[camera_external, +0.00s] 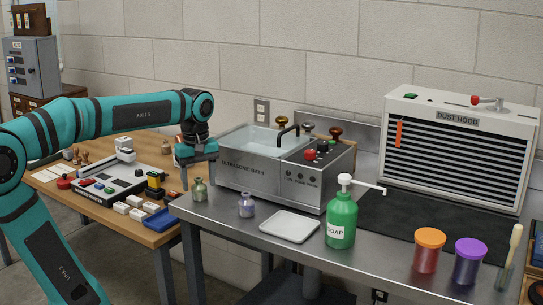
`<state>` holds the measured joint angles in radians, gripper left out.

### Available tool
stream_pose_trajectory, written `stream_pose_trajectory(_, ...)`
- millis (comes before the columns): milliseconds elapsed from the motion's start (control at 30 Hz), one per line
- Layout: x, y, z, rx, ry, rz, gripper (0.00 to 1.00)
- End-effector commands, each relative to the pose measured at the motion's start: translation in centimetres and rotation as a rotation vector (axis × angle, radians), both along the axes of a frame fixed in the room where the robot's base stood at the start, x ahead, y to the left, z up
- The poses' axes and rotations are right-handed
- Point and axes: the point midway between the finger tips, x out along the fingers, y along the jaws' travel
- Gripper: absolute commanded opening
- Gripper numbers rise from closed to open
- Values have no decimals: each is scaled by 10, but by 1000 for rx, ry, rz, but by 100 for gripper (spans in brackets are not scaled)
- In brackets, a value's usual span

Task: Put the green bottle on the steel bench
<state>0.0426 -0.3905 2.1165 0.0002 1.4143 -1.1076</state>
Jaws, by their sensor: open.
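A small olive-green glass bottle (200,191) stands upright at the left end of the steel bench (256,250). My gripper (198,180) points down right above it, open, with one finger on each side of the bottle's neck or just over it; I cannot tell whether they touch it. A larger bright green pump bottle (342,222) labelled SOAP stands upright on the same bench, in front of the dark mat, well to the right of my gripper.
A small purple-grey bottle (247,205) and a white tray (290,227) are near the front edge. The ultrasonic bath (258,178) stands behind them. Orange-lidded (427,254) and purple-lidded (468,262) jars stand at right. The wooden table (150,236) at left is cluttered.

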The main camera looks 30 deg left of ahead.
Motion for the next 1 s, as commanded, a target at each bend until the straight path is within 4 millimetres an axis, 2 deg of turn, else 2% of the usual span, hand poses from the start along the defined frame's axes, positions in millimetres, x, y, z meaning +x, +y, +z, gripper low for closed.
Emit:
stream_pose_trajectory(300,0,0,62,0,-2,0,60)
stream_pose_trajectory(500,0,0,89,0,-1,0,60)
stream_pose_trajectory(700,0,0,99,0,0,0,60)
stream_pose_trajectory(1000,-1,1,98,-2,-51,-34,60)
